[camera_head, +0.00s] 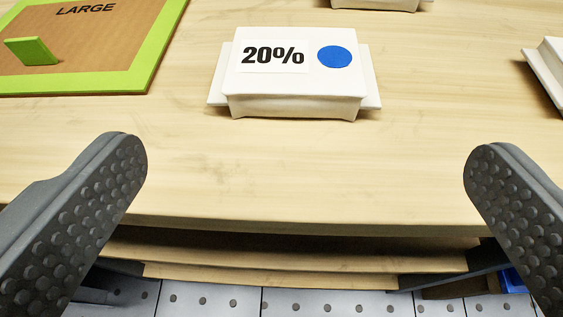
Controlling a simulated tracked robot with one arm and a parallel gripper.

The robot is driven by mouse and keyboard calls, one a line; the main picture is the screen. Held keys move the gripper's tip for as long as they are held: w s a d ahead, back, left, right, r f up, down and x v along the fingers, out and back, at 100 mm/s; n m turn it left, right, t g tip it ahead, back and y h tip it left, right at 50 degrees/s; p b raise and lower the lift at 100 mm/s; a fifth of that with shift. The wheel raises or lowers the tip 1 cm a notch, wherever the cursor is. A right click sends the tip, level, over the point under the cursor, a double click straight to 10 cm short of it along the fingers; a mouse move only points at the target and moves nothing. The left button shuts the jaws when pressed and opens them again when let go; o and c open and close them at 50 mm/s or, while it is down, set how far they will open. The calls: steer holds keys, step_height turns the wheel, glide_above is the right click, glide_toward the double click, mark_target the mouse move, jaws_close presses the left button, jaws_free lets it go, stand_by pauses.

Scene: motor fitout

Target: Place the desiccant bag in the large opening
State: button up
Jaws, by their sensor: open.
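A white desiccant bag (296,84) lies on the wooden table, a little above the picture's middle. It bears a "20%" label and a blue dot. My gripper (305,165) is wide open and empty, with one dark studded finger at each side. The bag lies beyond the fingertips, between them in the picture, and neither finger touches it. A brown panel with a green border (110,80), marked "LARGE", lies at the upper left, cut off by the frame. A green tab (31,51) stands up on it.
Parts of two more white objects show, one at the top edge (375,4) and one at the right edge (545,70). The wooden table (420,150) is clear around the bag. Its front edge runs below the fingertips, with a shelf and tiled floor beneath.

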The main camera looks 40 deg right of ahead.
steer(key=shift+s, duration=0.1)
steer(key=w+a+r+n+t+y, duration=0.3)
steer(key=w+a+r+y, duration=0.1)
steer(key=a+r, duration=0.75)
steer(key=w+a+r+n+t+y, duration=0.25)
steer(key=w+a+r+y, duration=0.2)
steer(key=a+r, duration=0.75)
steer(key=s+a+r+n, duration=0.1)
steer(key=s+a+r, duration=0.1)
steer(key=s+r, duration=0.3)
steer(key=s+a+r+n+y, duration=0.1)
steer(key=s+r, duration=0.4)
steer(key=r, duration=0.7)
steer(key=s+a+r+n+t+y, duration=0.1)
steer(key=s+a+r+n, duration=0.1)
steer(key=s+r, duration=0.3)
step_height(320, 180, up, 3)
steer(key=shift+s+a+r, duration=0.15)
steer(key=shift+a, duration=0.45)
